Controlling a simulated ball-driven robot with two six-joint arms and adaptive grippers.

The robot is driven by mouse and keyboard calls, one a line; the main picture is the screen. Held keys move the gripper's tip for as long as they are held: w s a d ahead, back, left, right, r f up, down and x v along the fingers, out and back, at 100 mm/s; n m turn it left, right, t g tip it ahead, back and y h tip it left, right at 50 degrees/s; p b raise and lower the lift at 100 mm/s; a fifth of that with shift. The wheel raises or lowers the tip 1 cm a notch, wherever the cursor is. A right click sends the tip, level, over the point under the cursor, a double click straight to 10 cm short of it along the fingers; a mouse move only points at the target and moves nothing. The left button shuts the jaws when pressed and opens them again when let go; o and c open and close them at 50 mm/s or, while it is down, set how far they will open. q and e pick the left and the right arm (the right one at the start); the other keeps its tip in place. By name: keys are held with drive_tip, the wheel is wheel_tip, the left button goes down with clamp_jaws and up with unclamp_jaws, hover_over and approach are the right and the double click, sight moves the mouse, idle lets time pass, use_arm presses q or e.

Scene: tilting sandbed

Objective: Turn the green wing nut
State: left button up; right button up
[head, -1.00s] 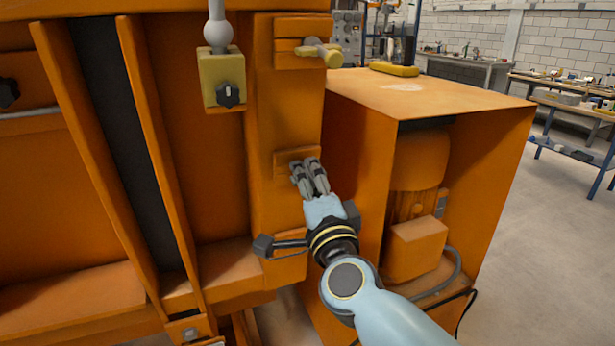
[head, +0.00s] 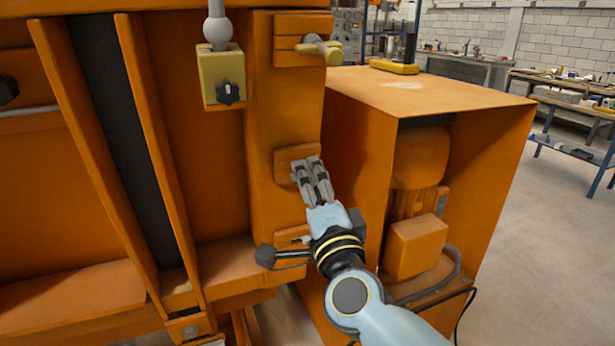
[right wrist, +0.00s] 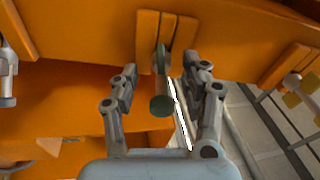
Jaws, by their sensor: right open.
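The green wing nut (right wrist: 161,104) shows in the right wrist view as a dark green rounded end with a thin wing behind it. It sits in front of an orange mounting block (right wrist: 184,42). My right gripper (right wrist: 160,77) is open, with one finger on each side of the nut and a visible gap on both sides. In the head view the right gripper (head: 309,168) is in front of the middle block (head: 284,163) on the orange post and hides the nut there. My left gripper is not in view.
A yellow wing nut (head: 332,53) on a grey stem stands out above. A yellow box with a black knob (head: 229,94) hangs to the left. An orange motor housing (head: 440,94) stands close on the right. The floor (head: 556,220) beyond it is clear.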

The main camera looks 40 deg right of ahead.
drive_tip(key=v, duration=0.5)
drive_tip(key=shift+s+a, duration=0.1)
drive_tip(key=shift+s, duration=0.2)
